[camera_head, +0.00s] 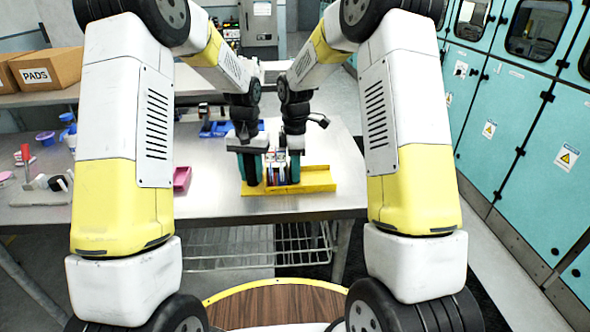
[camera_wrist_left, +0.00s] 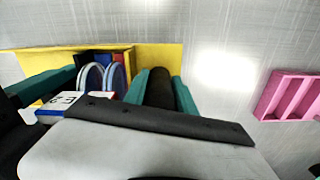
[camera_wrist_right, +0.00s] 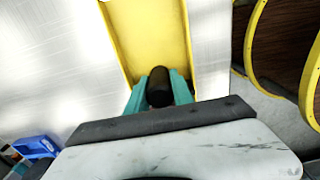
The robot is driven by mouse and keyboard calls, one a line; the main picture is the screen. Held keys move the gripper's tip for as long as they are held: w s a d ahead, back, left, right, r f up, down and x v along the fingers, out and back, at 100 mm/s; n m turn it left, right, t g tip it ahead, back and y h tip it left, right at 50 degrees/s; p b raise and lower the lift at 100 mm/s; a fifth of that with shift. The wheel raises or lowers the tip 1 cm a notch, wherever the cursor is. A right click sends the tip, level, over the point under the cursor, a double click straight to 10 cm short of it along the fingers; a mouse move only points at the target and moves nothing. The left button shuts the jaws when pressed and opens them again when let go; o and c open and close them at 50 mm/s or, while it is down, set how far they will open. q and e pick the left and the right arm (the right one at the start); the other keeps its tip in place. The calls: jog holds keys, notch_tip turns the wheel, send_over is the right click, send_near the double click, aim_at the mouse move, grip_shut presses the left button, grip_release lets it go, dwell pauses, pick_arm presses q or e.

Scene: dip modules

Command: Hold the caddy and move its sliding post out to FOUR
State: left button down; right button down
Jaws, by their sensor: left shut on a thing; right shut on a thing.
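The yellow caddy (camera_head: 318,180) lies near the front edge of the metal table, with its empty channel running out to the right. Several flat modules (camera_head: 279,174), blue and red, stand in it between my grippers. My left gripper (camera_head: 251,168) is shut on an upright black cylinder (camera_wrist_left: 160,88) at the caddy's left end. My right gripper (camera_head: 294,167) is shut on another black cylinder (camera_wrist_right: 158,85), which stands in the caddy's yellow channel (camera_wrist_right: 148,35) and appears to be the sliding post. A white label (camera_wrist_left: 62,103) shows beside the modules; its text is not readable.
A pink tray (camera_head: 182,178) stands left of the caddy, and a blue tray (camera_head: 218,129) lies behind it. Cups and tools lie at the table's left. The table right of the caddy is clear. Teal cabinets (camera_head: 515,150) stand at the right.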

dwell(0.3)
jog(key=d, duration=0.5)
jog(key=c, duration=1.1)
grip_release()
notch_tip(320, 180, up, 12)
